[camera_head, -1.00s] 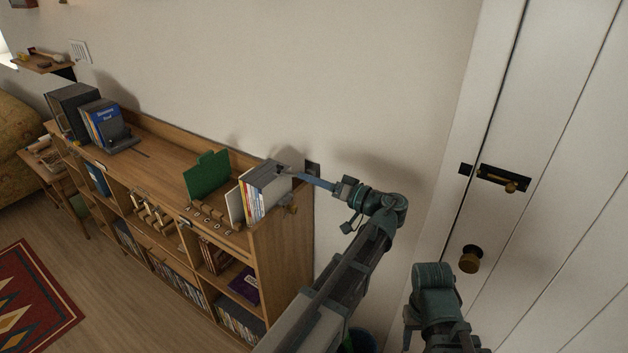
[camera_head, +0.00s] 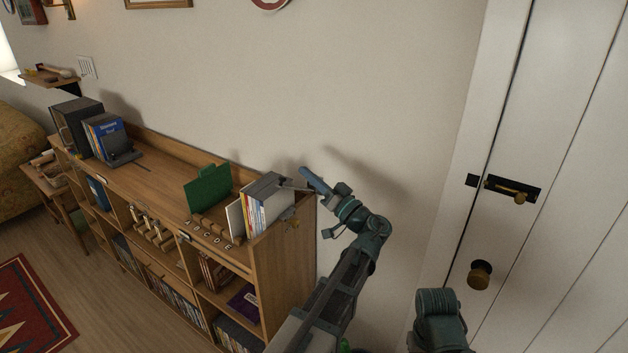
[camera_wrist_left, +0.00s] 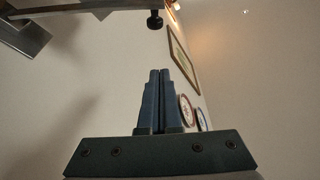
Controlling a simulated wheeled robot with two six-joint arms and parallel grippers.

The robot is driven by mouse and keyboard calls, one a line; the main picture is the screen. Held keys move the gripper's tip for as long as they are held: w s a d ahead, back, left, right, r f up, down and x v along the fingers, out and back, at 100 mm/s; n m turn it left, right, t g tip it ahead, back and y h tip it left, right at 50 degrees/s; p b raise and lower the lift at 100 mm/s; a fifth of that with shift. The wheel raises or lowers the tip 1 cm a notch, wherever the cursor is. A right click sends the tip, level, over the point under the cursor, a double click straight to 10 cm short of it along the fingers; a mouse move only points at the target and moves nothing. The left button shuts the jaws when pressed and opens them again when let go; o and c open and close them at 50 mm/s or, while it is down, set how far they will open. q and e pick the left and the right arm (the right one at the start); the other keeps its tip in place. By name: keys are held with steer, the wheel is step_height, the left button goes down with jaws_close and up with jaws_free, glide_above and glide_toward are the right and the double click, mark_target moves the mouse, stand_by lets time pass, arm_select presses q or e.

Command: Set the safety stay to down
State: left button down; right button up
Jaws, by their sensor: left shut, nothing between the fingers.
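My left gripper (camera_head: 305,172) is above the right end of the wooden shelf unit, near the wall, with its blue fingers pointing up and to the left. In the left wrist view its fingers (camera_wrist_left: 160,73) are together with nothing between them. A thin dark bar (camera_head: 292,187) sticks out to the right beside the grey-black boxes, just below the fingers; it looks like the safety stay. In the left wrist view a bar (camera_wrist_left: 70,9) with a black knob (camera_wrist_left: 155,21) crosses the top, apart from the fingertips. Part of the bar is hidden by the gripper. My right gripper is out of view.
Upright DVD cases (camera_head: 252,212) and a green divider (camera_head: 208,188) stand on the shelf unit (camera_head: 288,262). A white door with a latch (camera_head: 513,190) and knob (camera_head: 480,274) stands right.

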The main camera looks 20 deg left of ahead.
arm_select(q)
steer(key=p+x, duration=0.2)
steer(key=x, duration=0.4)
steer(key=f+b, duration=0.1)
steer(key=s+f+b, duration=0.1)
steer(key=b, duration=0.1)
steer(key=s+f+b, duration=0.1)
steer(key=shift+f, duration=0.35)
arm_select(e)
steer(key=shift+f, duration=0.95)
